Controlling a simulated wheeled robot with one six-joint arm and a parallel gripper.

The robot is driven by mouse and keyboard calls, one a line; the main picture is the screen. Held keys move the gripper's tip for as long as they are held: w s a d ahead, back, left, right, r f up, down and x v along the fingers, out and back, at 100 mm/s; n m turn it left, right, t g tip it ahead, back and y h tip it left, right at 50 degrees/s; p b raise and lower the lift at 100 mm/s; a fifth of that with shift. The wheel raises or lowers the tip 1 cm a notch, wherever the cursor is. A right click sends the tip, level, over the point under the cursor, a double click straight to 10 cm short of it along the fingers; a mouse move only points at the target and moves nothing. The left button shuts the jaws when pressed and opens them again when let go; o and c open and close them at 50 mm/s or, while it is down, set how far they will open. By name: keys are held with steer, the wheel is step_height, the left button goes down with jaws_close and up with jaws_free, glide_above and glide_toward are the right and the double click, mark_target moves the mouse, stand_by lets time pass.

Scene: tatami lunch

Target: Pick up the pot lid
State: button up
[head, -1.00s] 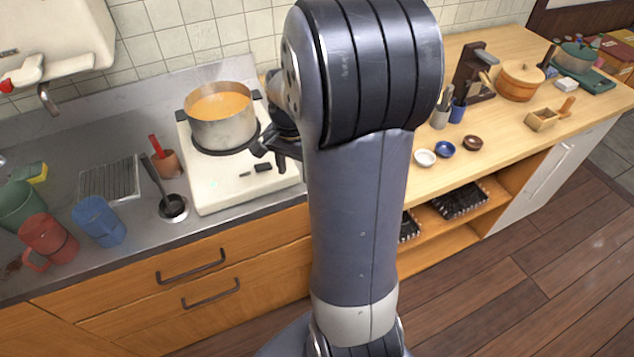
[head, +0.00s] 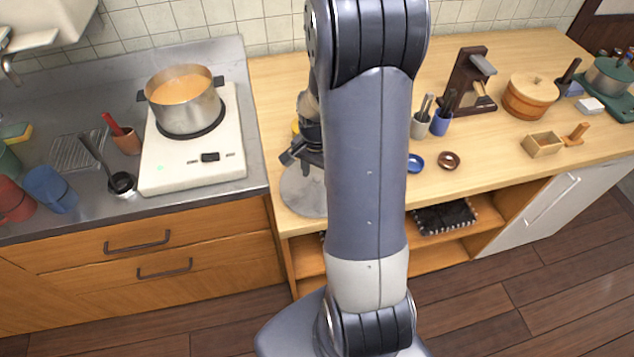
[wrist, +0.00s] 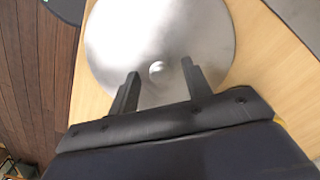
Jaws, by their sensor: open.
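The pot lid (wrist: 150,35) is a round, shiny grey metal disc with a small knob (wrist: 156,69) at its middle. It lies on the wooden counter in the wrist view. In the head view the lid (head: 300,192) shows partly behind my arm, near the counter's left end. My gripper (wrist: 160,80) is open, with its two dark fingers on either side of the knob as seen from the wrist. I cannot tell how high the fingertips are above the lid. In the head view my gripper (head: 293,155) shows at the lid's far side.
A pot of orange soup (head: 186,104) stands on the white stove (head: 195,165) to the left. A wooden tub (head: 530,100) stands farther right.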

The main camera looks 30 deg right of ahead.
steer(key=shift+f, duration=0.55)
steer(key=shift+c, duration=0.5)
jaws_close()
